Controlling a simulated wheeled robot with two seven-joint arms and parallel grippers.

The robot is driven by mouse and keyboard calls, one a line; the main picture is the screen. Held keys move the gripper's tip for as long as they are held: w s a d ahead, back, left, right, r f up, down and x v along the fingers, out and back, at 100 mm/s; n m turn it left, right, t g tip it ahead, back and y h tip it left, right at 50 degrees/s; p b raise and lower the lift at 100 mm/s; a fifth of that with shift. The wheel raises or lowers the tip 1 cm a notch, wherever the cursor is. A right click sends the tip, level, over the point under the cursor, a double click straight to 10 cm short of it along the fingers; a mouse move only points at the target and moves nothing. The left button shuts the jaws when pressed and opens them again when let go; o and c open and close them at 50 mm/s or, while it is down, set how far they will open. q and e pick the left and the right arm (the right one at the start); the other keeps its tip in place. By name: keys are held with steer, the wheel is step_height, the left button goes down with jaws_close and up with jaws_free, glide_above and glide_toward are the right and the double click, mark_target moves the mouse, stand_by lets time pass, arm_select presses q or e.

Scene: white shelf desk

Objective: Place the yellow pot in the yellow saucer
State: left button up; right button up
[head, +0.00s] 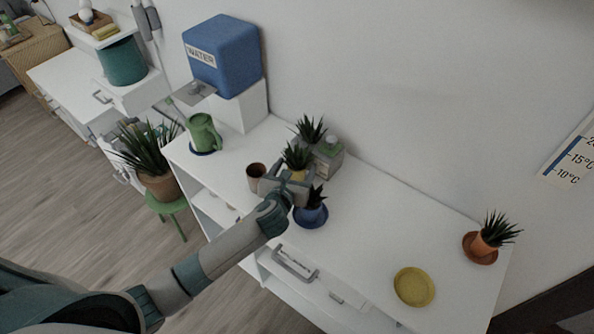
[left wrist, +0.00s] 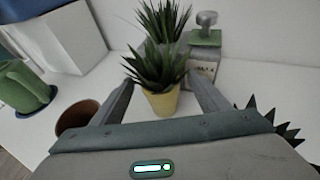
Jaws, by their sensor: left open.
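The yellow pot (left wrist: 160,103) holds a spiky green plant and stands upright on the white desk. In the head view its yellow side (head: 298,175) shows just behind my left gripper (head: 287,176), which hides part of it. In the left wrist view my left gripper (left wrist: 160,100) is open, with one finger on each side of the pot and a gap on both sides. The yellow saucer (head: 414,287) lies empty on the desk toward the front right. My right gripper is not in view.
A blue pot (head: 311,215) on a blue saucer stands close to my gripper's right. An empty brown pot (head: 256,172) is on its left. A grey bottle or box (head: 328,160) and another plant (head: 310,129) are behind. An orange pot (head: 485,244) stands far right. The desk between is clear.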

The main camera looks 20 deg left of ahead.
arm_select(q)
steer(key=c, duration=1.5)
steer(key=shift+o, duration=0.2)
steer(key=shift+r, duration=0.15)
steer(key=shift+w+r, duration=0.1)
steer(key=shift+r, duration=0.55)
step_height(320, 180, up, 2)
steer(key=shift+r+b, duration=0.25)
steer(key=shift+b, duration=0.1)
steer(key=s+d+r+b, duration=0.1)
steer(key=s+d+r, duration=0.5)
steer(key=d, duration=0.4)
steer(key=shift+r+b, duration=0.35)
steer(key=shift+r, duration=0.15)
